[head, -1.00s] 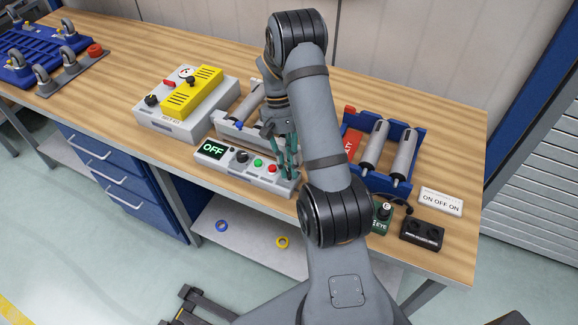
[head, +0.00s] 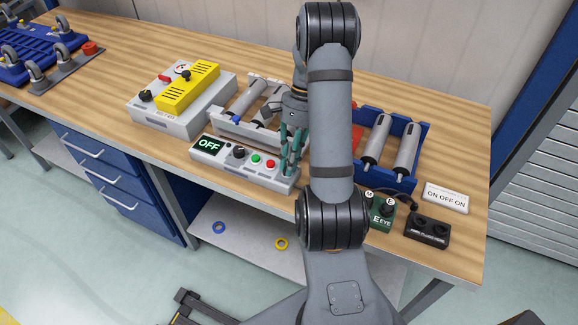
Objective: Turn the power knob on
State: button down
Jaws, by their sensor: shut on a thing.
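A light grey control panel (head: 225,165) lies near the front edge of the bench. Its display (head: 208,145) at the left end reads OFF in green. To its right are a black knob (head: 239,151), a green button (head: 256,158) and a red button (head: 271,163). My gripper (head: 288,168) points down at the panel's right end, right of the red button. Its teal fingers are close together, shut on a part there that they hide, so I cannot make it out. The black knob stands clear of the fingers.
Behind the panel is a grey tray of rollers (head: 222,123); a grey and yellow box (head: 190,95) stands left of it. A blue rack (head: 421,150), green box (head: 381,213), black block (head: 427,232) and ON OFF ON sign (head: 446,197) are right of my arm.

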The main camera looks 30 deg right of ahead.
jog(key=m+t+b, duration=0.1)
jog(key=m, duration=0.1)
jog(key=m+t+b, duration=0.1)
jog(key=m+b, duration=0.1)
jog(key=shift+s+f+m+y, duration=0.1)
jog(key=shift+f+m+y, duration=0.05)
jog(key=shift+m+y, duration=0.15)
jog(key=shift+s+m+t+b, duration=0.1)
jog(key=shift+m+t+b, duration=0.6)
jog(key=shift+m+b, duration=1)
jog(key=shift+r+m, duration=0.2)
jog(key=shift+m, duration=0.2)
jog(key=c, duration=1.7)
grip_release()
jog(key=shift+a, duration=0.1)
jog(key=v, duration=1.2)
